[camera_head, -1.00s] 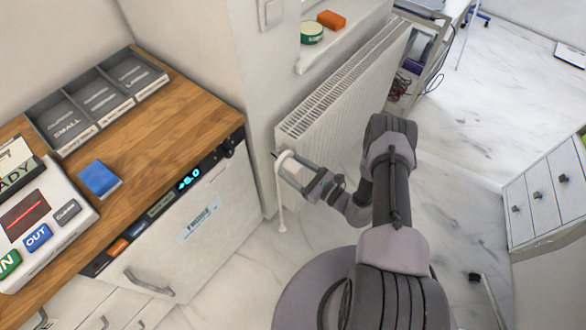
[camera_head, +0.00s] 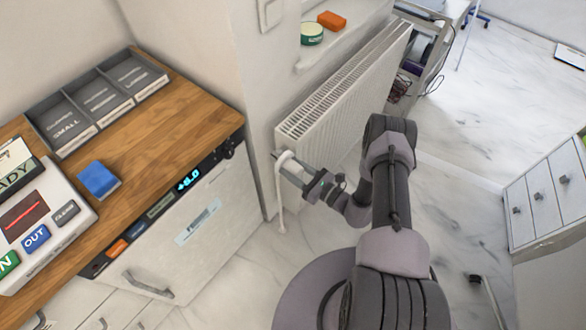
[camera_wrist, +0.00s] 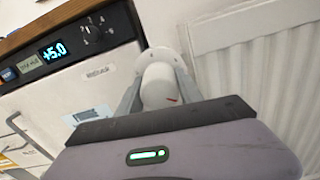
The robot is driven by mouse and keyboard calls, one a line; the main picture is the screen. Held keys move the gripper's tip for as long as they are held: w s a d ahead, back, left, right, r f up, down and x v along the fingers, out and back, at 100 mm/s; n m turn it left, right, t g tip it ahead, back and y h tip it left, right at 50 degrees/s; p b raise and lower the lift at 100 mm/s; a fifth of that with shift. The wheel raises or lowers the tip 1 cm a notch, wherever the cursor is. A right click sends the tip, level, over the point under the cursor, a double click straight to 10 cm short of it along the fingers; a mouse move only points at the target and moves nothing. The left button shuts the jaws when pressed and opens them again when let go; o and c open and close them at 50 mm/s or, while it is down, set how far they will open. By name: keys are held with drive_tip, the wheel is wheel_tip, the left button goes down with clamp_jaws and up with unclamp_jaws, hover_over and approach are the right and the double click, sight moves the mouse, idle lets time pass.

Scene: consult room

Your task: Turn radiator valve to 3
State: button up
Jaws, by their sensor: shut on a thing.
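The radiator valve (camera_wrist: 160,84) is a white round knob on a pale collar, with a red mark on its face. In the head view the valve (camera_head: 284,158) is at the near end of the white radiator (camera_head: 335,100), above a thin white pipe. My gripper (camera_wrist: 157,88) is shut on the knob, with one grey finger on each side of it. In the head view my gripper (camera_head: 289,167) reaches the valve from the right. Marks on the collar are too small to read, so I cannot tell the valve's setting.
A white appliance (camera_head: 205,225) with a lit display stands left of the valve under a wooden counter (camera_head: 175,120).

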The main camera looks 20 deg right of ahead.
drive_tip(key=m+b, duration=0.2)
drive_tip(key=m, duration=0.3)
drive_tip(key=shift+f, duration=0.1)
drive_tip(key=m+b, duration=0.1)
drive_tip(key=m, duration=0.4)
drive_tip(key=shift+m, duration=0.3)
drive_tip(key=shift+s, duration=0.1)
idle(0.3)
drive_tip(key=o, duration=1.4)
